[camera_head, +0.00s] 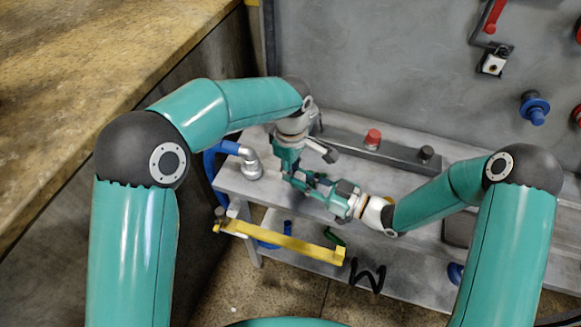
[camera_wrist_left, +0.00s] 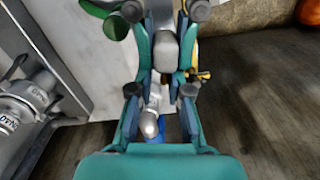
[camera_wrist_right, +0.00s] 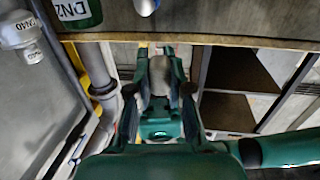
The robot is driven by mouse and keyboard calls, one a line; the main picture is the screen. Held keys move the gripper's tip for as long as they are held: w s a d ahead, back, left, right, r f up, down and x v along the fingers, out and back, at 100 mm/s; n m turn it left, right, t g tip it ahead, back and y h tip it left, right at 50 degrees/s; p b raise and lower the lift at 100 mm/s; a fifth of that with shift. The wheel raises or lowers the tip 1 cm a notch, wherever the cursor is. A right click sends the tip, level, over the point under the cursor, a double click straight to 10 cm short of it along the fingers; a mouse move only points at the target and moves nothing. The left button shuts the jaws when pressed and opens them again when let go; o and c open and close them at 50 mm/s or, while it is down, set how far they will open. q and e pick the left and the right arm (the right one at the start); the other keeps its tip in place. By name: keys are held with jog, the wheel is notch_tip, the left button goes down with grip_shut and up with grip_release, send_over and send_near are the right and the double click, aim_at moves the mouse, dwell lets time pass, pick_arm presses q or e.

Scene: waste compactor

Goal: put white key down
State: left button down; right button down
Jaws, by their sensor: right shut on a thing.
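My right gripper (camera_head: 318,186) is shut and reaches left above the bench. A pale grey-white rounded block, which looks like the white key (camera_wrist_right: 160,74), sits between its fingertips in the right wrist view. A similar pale block (camera_wrist_left: 166,50) shows between finger parts in the left wrist view, and it looks like the same key. My left gripper (camera_head: 290,172) points down close against the right one. Its fingers appear spread around the block, and I cannot tell whether they touch it. In the head view the grippers mostly hide the key.
A grey bench (camera_head: 405,262) lies below the arms. A silver pipe elbow (camera_head: 250,163) with blue hose stands left of the grippers. A red button (camera_head: 373,138) sits on a rail behind. A yellow bar (camera_head: 280,243) runs along the front. A wall panel carries a red handle (camera_head: 494,14).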

jog(key=shift+s+a, duration=0.15)
jog(key=shift+s, duration=0.1)
jog(key=c, duration=1.1)
grip_release()
jog(key=shift+o, duration=0.6)
